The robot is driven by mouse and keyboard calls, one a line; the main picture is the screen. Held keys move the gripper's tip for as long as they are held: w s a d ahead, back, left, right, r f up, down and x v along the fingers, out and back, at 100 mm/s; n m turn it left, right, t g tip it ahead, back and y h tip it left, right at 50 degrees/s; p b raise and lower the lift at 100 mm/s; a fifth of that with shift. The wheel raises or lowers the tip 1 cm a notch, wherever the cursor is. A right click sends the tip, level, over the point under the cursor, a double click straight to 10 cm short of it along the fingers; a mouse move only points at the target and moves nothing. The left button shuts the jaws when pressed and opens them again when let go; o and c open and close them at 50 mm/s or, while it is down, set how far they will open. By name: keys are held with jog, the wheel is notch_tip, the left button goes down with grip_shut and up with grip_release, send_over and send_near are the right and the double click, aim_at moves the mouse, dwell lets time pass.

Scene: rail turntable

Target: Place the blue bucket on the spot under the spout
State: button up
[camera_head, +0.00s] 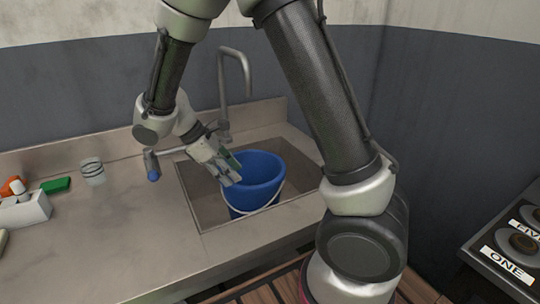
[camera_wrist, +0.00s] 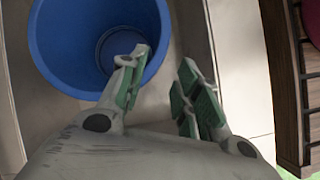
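The blue bucket (camera_head: 262,187) stands upright in the sink basin (camera_head: 193,196), with its pale handle hanging down at the front. The grey tap spout (camera_head: 247,80) arches up behind it and ends above the basin. My gripper (camera_head: 229,172) is at the bucket's left rim. In the wrist view my gripper (camera_wrist: 166,75) has its fingers apart. One finger overlaps the bucket's opening (camera_wrist: 95,45) and the other is outside the rim; I cannot tell whether either touches. The spot under the spout is not distinguishable, as the bucket covers much of the basin floor.
A tap lever with a blue end (camera_head: 153,173) sticks out left of the sink. A clear glass (camera_head: 93,171), a green sponge (camera_head: 55,185) and a white caddy (camera_head: 25,208) stand on the left counter. A panel with knobs (camera_head: 515,245) is at the right. The counter's front is clear.

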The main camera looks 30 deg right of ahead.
jog(key=s+d+r+m+t+y, duration=0.5)
jog(key=s+d+r+m+y, duration=0.1)
jog(key=s+d+r+m, duration=0.7)
jog(key=s+d+r, duration=0.2)
jog(key=s+r, duration=0.2)
jog(key=s, duration=0.1)
jog(key=shift+s+d+r+t, duration=0.15)
jog(key=shift+d+r+t, duration=0.15)
jog(key=shift+t, duration=0.1)
